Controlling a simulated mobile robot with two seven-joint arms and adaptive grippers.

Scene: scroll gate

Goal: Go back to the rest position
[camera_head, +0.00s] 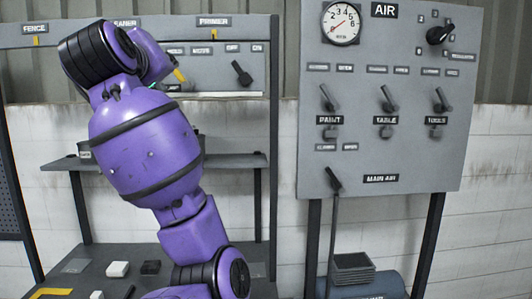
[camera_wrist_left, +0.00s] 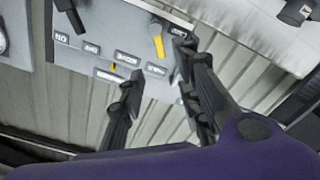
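My left arm's purple links fill the left of the head view, and the left gripper's fingers are hidden there behind the arm. In the left wrist view the black fingers of my left gripper (camera_wrist_left: 158,70) stand apart with a gap between them. A yellow-handled lever (camera_wrist_left: 158,42) on a grey switch panel (camera_wrist_left: 100,40) shows beyond that gap; I cannot tell if a finger touches it. In the head view the yellow handle (camera_head: 180,75) shows just right of the purple wrist, on the panel (camera_head: 218,75). My right gripper is in neither view.
A grey AIR board (camera_head: 390,150) with a gauge (camera_head: 341,22) and several black levers stands at the right. A dark shelf (camera_head: 235,161) lies behind my arm. A workbench (camera_head: 75,265) with small blocks is below. A white block wall is behind.

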